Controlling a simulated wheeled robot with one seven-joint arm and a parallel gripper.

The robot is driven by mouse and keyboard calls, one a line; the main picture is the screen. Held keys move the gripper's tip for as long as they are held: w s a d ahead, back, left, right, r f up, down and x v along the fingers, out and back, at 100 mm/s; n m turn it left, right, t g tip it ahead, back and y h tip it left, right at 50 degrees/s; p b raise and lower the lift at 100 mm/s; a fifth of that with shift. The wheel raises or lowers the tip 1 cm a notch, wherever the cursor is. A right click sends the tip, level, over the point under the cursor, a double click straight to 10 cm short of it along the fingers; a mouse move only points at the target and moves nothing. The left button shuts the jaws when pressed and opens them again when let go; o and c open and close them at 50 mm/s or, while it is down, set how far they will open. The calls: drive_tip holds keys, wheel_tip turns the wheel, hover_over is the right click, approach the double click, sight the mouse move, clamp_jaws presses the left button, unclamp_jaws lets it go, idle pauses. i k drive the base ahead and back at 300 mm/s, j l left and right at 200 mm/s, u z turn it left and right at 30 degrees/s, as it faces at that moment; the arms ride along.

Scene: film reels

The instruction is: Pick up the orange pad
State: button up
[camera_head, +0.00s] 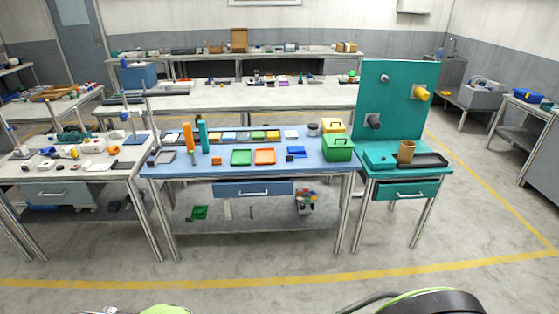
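A flat orange square (265,156) lies on the blue-topped table (330,182), right of a similar green square (241,157). It is the flattest orange thing there and seems to have a raised rim. A smaller orange block (216,160) sits to the left of the green square. A tall orange post (187,138) stands farther left, beside a teal post (203,135). I cannot tell for certain which orange thing is the pad. My gripper is not in view; only parts of my own body show at the bottom edge.
A green box (338,148) and a yellow box (333,126) stand at the table's right. A teal bench with an upright panel (385,100) adjoins it. A cluttered white table (90,172) is at left. The floor (290,265) in front is clear.

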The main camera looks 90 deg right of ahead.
sight(215, 161)
drive_tip(key=z, duration=2.55)
drive_tip(key=u, duration=3.45)
drive_tip(key=z, duration=3.45)
